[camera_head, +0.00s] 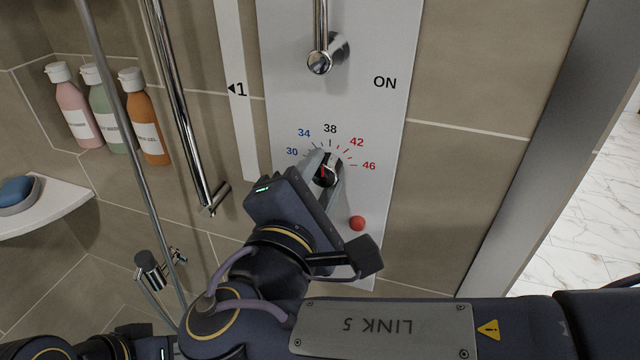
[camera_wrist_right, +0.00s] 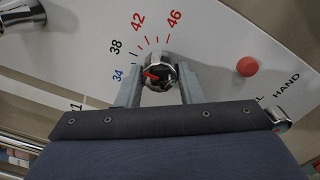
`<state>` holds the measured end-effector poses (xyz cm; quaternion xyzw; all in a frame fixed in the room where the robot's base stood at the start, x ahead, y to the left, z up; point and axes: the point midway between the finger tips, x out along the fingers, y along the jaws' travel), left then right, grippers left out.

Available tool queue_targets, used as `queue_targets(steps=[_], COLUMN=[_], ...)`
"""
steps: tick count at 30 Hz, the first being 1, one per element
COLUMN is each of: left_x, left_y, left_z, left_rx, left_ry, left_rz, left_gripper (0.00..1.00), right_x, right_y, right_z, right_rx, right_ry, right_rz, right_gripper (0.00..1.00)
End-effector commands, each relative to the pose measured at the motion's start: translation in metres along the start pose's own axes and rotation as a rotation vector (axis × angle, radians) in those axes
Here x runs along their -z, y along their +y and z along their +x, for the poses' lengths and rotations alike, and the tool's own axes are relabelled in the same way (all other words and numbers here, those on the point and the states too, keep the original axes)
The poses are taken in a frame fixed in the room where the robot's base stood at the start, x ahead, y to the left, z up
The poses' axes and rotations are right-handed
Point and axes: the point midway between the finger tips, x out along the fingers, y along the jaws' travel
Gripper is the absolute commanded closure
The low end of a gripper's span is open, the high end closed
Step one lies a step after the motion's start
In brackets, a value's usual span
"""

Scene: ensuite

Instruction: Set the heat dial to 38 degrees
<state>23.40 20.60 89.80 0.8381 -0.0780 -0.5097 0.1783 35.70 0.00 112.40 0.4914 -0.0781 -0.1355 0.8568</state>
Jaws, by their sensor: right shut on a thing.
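The heat dial (camera_head: 325,177) is a dark and chrome knob with a red pointer, on a pale wall panel (camera_head: 385,120). Its scale reads 30, 34, 38, 42 and 46. In the right wrist view the dial (camera_wrist_right: 158,74) sits between the two fingers of my right gripper (camera_wrist_right: 163,84), which is shut on it. My right gripper (camera_head: 328,176) hides part of the dial in the head view. The red pointer is toward the 34 to 38 side of the scale; I cannot tell its exact reading. My left gripper does not show.
A red button (camera_head: 357,223) is just below right of the dial. A chrome lever (camera_head: 320,60) is above, near ON. Several bottles (camera_head: 150,135) and a shelf (camera_head: 45,210) with a blue soap (camera_head: 17,190) are at left. A chrome rail (camera_head: 180,100) stands left of the panel.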

Motion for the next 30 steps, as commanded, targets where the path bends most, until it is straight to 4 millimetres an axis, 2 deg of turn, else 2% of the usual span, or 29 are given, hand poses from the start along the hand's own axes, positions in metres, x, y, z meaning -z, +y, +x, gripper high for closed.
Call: queue_targets(steps=[12,13,18,26,30], left_x=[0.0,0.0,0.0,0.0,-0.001], left_y=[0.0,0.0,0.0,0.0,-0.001], left_z=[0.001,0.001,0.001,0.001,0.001], left_rx=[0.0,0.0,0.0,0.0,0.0], left_ry=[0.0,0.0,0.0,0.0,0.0], left_rz=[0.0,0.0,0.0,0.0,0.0], left_gripper=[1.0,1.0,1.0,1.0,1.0], right_x=[0.0,0.0,0.0,0.0,0.001], right_y=[-0.001,-0.001,-0.001,0.0,0.0], right_z=[0.0,0.0,0.0,-0.001,-0.012], right_rx=[0.003,0.003,0.002,0.001,-0.001], right_ry=[0.0,0.0,0.0,0.001,0.004], right_rz=[0.006,0.006,0.006,0.006,0.006], right_gripper=[0.89,0.65,0.44,0.44,0.44])
